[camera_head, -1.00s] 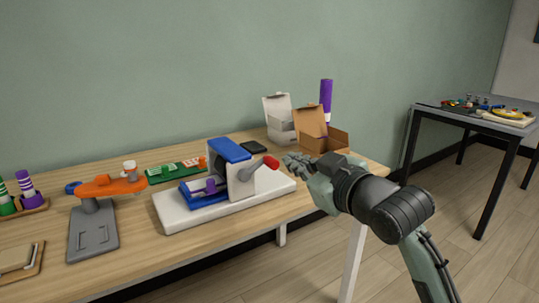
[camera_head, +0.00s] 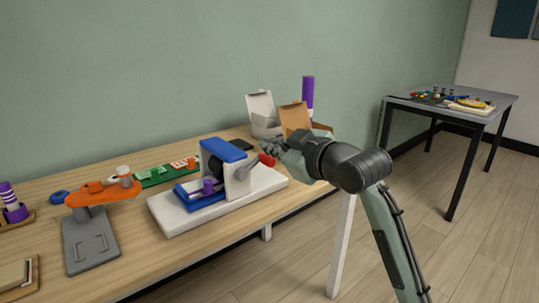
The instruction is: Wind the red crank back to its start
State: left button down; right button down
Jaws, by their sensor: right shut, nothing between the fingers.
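The red crank knob (camera_head: 267,160) sits at the end of a grey crank arm (camera_head: 257,167) on the right side of a blue and white machine (camera_head: 229,160). The machine stands on a white base (camera_head: 245,200) on the wooden table. The crank arm points up and to the right. My right gripper (camera_head: 268,147) is shut and empty, just above and beside the red knob in the picture. I cannot tell whether it touches the knob. My left gripper is out of view.
An orange and grey stand (camera_head: 92,240) and a green board (camera_head: 160,176) are left of the machine. Open white (camera_head: 264,122) and brown (camera_head: 294,117) boxes and a purple cylinder (camera_head: 308,95) stand behind my right gripper. The table front is mostly clear.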

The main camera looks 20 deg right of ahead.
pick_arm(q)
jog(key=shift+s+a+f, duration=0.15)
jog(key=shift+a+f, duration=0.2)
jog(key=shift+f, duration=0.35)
pick_arm(e)
jog(key=w+f, duration=0.2)
jog(key=w+d+f, duration=0.1)
jog(key=w+f, duration=0.1)
jog(key=shift+f, duration=0.15)
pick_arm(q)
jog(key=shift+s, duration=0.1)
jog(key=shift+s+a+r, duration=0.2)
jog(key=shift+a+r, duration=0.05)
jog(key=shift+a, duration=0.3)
pick_arm(e)
jog(key=shift+d+f+m, duration=0.15)
jog(key=shift+d+m, duration=0.1)
jog(key=shift+m, duration=0.15)
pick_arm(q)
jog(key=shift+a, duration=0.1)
